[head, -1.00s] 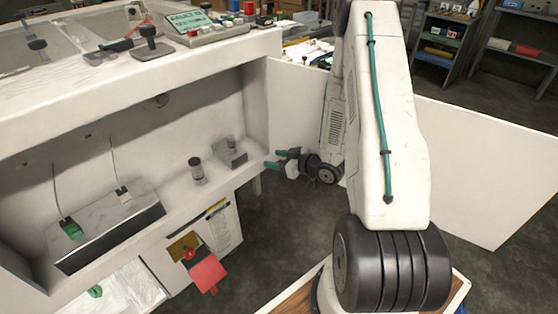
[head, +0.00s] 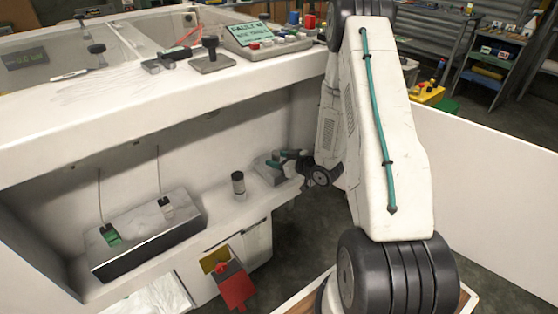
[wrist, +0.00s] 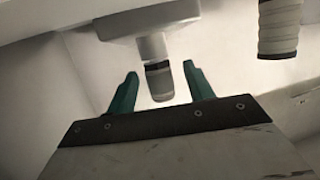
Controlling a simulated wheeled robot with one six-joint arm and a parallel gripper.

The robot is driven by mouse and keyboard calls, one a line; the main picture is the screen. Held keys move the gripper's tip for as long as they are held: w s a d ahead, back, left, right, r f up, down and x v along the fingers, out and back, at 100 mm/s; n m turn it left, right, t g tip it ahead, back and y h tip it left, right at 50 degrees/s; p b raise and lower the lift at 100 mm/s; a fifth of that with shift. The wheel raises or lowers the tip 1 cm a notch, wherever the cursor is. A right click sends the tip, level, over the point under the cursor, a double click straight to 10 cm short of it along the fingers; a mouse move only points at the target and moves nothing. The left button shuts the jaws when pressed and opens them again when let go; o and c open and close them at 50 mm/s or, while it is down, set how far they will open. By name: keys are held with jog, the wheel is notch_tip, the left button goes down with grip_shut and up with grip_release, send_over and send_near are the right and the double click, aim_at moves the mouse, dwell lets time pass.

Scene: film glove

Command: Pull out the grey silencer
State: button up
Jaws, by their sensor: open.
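The grey silencer (wrist: 160,82) shows in the wrist view as a short, rounded grey cylinder with a dark ring. It hangs on a pale stem from a white block (wrist: 132,22). My gripper (wrist: 160,82) is open, with its two green fingers on either side of the silencer and visible gaps to both. In the head view my gripper (head: 275,160) is at a small grey block (head: 268,172) at the right end of the cabinet shelf. The silencer itself cannot be made out there.
A pale ribbed cylinder (wrist: 279,28) is at the upper right of the wrist view. In the head view, a dark-capped cylinder (head: 238,186) stands left of my gripper on the shelf. A long box (head: 150,232) lies farther left. The white countertop (head: 150,115) overhangs the shelf.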

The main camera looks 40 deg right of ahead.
aim_at(276, 152)
jog(key=shift+w+f, duration=0.2)
jog(key=shift+w, duration=0.45)
jog(key=shift+a, duration=0.1)
jog(key=c, duration=1.1)
jog(key=shift+r, duration=0.45)
jog(key=shift+r, duration=1.9)
jog(key=shift+r, duration=0.1)
jog(key=shift+r, duration=1.4)
